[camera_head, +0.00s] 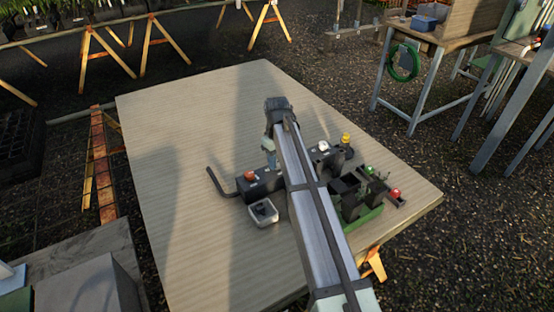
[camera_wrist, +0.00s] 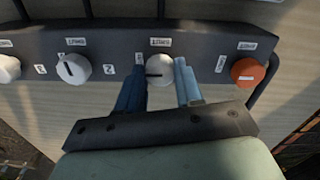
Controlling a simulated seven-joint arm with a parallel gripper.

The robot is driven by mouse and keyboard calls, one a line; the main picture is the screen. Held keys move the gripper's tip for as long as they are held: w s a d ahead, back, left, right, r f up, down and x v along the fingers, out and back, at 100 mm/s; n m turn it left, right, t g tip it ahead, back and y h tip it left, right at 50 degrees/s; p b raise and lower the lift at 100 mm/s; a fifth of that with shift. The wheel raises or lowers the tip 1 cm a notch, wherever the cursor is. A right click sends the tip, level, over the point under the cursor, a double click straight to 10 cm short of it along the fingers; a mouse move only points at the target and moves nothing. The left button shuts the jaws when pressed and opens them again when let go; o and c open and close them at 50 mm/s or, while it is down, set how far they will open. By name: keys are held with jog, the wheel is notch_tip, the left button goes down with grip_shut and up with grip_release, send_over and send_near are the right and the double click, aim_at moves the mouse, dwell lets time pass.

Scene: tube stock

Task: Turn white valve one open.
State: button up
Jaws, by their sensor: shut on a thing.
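A dark valve block (camera_wrist: 215,40) runs across the wrist view. It carries a white knob (camera_wrist: 159,72) in the middle, a second white knob (camera_wrist: 73,68) to its left, a third cut off at the left edge, and an orange knob (camera_wrist: 247,72) on the right. My gripper (camera_wrist: 162,80) is shut on the middle white knob, one finger on each side. The knob has a dark mark on its face. The small labels above are too blurred to read. In the head view my arm hides the middle of the block; its orange knob (camera_head: 250,175) shows left of the arm.
A small pale-rimmed tray (camera_head: 263,212) stands in front of the block. A green-based device (camera_head: 362,215) and a red knob (camera_head: 395,193) lie to the right. The wooden tabletop (camera_head: 180,150) is clear at left.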

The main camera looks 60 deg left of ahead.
jog(key=o, duration=1)
jog(key=shift+o, duration=0.2)
notch_tip(320, 180, up, 14)
jog(key=shift+w+f, duration=0.1)
jog(key=shift+f, duration=0.05)
dwell(0.4)
